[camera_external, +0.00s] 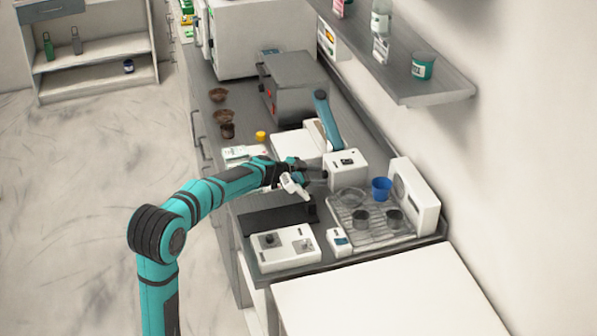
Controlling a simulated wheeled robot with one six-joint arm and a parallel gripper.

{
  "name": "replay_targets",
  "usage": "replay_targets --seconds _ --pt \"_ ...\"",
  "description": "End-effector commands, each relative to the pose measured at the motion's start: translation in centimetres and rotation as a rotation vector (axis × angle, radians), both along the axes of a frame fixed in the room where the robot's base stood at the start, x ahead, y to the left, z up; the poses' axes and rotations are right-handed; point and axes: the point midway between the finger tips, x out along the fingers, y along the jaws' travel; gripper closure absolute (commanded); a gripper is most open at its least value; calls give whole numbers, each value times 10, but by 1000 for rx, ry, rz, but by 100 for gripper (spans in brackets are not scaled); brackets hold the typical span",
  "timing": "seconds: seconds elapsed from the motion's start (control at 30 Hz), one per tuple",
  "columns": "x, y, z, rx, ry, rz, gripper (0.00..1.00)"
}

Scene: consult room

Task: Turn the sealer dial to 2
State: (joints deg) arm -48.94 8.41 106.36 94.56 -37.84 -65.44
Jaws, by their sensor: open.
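The sealer appears to be the white unit (298,146) with a raised teal lever (327,118) and a white box (346,168) at its front end. The box has a dark feature on its top. A dark round part, which may be the dial, shows faintly at its left side; its setting is too small to read. My gripper (303,183) is open, just left of the white box, with its fingers towards it. I cannot tell whether the fingers touch or surround the dial. The gripper partly hides the box's left side.
A wire rack tray (374,238) with a blue cup (381,189) and dark cups stands to the right. A white device (284,248) with a dark knob sits in front. A grey machine (290,88) stands behind. A wall shelf (437,90) overhangs the right.

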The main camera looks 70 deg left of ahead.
Motion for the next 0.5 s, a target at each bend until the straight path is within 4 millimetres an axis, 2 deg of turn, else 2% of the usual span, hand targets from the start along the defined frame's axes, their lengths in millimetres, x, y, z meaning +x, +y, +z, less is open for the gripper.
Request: replay_targets --seconds 0.3,0.5 --pt "2 0 -1 0 0 0 54" --pt "2 0 -1 0 0 0 94"
